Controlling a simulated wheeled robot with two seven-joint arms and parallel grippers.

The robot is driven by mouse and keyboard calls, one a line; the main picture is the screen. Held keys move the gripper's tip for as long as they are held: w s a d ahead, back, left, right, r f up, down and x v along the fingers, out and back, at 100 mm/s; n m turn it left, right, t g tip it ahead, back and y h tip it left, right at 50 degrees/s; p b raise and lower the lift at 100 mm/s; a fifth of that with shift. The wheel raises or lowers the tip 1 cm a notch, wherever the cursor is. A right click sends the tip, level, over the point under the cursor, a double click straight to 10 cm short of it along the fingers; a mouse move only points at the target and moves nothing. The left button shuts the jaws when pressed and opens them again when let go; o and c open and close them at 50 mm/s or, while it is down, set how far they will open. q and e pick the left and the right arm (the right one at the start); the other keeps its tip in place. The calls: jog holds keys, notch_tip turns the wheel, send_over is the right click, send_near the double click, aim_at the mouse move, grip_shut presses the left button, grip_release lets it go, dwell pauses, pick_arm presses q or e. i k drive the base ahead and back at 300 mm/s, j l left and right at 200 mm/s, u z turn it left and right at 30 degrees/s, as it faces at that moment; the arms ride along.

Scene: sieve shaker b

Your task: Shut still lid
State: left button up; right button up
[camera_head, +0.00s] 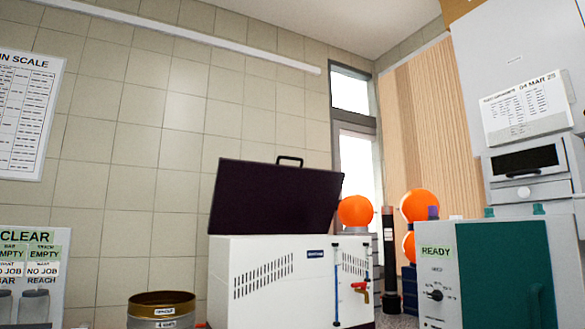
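The still (275,284) is a white box with vent slots and a red-handled tap on its right side. Its dark lid (272,200) stands raised and tilted open along the back of the box, with a black handle (289,159) at its top edge. Neither of my grippers shows in the head view, so nothing is seen touching the lid.
A round tin (161,309) stands left of the still. A teal and white cabinet marked READY (491,273) stands to the right. Orange balls (356,210) and a dark column (389,255) are behind. The wall above the lid is clear.

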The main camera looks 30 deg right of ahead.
aim_at(250, 197)
jog(key=i+l, duration=0.75)
jog(key=l, duration=0.15)
jog(key=j+u, duration=0.05)
